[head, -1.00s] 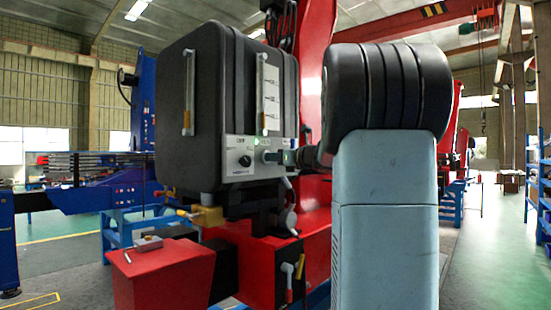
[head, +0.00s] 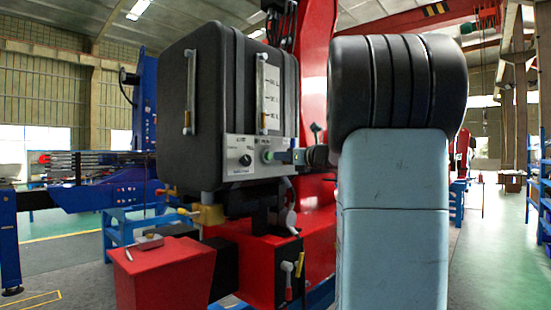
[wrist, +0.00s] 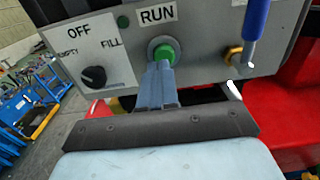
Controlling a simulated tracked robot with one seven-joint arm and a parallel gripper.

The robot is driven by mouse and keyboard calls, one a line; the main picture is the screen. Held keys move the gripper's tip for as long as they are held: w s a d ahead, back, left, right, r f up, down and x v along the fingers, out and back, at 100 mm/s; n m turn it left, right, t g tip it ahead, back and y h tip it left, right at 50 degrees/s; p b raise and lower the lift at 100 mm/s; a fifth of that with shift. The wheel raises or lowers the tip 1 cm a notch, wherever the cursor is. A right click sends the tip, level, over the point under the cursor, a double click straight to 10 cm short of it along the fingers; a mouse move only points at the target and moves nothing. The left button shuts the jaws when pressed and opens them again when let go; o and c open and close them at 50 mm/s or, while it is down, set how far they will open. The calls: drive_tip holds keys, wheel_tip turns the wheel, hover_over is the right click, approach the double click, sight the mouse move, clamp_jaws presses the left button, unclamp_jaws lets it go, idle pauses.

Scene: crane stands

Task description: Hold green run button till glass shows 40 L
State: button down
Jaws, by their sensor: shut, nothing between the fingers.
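The green run button (wrist: 166,52) sits in a round collar under the RUN label on the grey panel (head: 235,155). My gripper (wrist: 164,66) is shut and empty, its fingertips at the lower edge of the button; I cannot tell whether they touch it. In the head view the green button (head: 267,156) shows just left of the fingers. The small lamp (wrist: 123,22) beside RUN looks dark. The sight glass (head: 262,95) with its scale stands on the front of the black tank (head: 215,110).
A black selector knob (wrist: 93,76) marked OFF, EMPTY and FILL is left of the button. A second glass tube (head: 189,90) is on the tank's left. A red box (head: 165,270) stands below.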

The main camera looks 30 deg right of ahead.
drive_tip(key=v, duration=1)
drive_tip(key=shift+d, duration=0.2)
drive_tip(key=shift+w, duration=0.1)
drive_tip(key=s+a+f+n+g, duration=0.4)
drive_tip(key=a+f+n, duration=0.25)
drive_tip(key=a, duration=0.35)
drive_tip(key=s+a+f+n+g, duration=0.4)
drive_tip(key=a+f+n, duration=0.25)
drive_tip(key=a, duration=0.45)
drive_tip(key=s+a+f+n+g+h, duration=0.3)
drive_tip(key=s+f+n+h, duration=0.3)
drive_tip(key=s+f+n, duration=0.6)
drive_tip(key=s+a+n, duration=0.1)
drive_tip(key=s+n, duration=0.2)
drive_tip(key=n, duration=0.4)
drive_tip(key=shift+s+f, duration=0.25)
drive_tip(key=shift+a, duration=0.15)
